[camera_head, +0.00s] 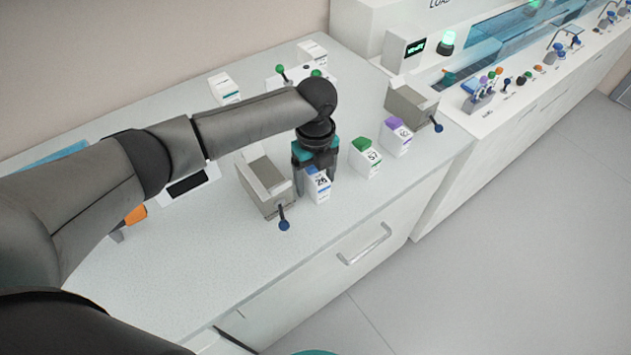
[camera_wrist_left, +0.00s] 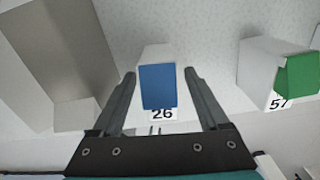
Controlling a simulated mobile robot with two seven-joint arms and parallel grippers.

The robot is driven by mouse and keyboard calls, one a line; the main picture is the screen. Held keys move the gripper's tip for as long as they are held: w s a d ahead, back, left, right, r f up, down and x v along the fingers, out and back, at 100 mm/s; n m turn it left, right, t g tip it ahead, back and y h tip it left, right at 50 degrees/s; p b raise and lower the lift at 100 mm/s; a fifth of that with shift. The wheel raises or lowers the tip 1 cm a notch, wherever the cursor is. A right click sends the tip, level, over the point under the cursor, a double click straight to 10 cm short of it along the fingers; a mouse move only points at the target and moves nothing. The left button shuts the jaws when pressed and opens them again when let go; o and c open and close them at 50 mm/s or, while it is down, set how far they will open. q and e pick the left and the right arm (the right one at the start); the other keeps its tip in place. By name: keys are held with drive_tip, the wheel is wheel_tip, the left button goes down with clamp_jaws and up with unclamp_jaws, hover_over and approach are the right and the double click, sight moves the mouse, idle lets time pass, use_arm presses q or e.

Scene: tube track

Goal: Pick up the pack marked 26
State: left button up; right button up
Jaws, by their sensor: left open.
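The pack marked 26 (camera_head: 318,186) is a small white box with a blue top, standing upright on the counter. In the left wrist view the pack (camera_wrist_left: 158,84) shows its blue face between my fingers. My left gripper (camera_head: 315,177) points down over the pack. In the wrist view the left gripper (camera_wrist_left: 160,98) is open, one finger on each side of the pack, with gaps between fingers and pack. The fingers partly hide the pack in the head view. My right gripper is not in view.
A grey holder with a blue-knobbed lever (camera_head: 265,189) stands close left of the pack. A green-topped pack marked 57 (camera_head: 366,160) and a purple-topped pack (camera_head: 397,138) stand to the right. Another grey holder (camera_head: 409,105) is beyond. The counter (camera_head: 205,265) is clear in front.

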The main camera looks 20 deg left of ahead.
use_arm(q)
clamp_jaws()
idle(0.4)
drive_tip(key=shift+r, duration=0.1)
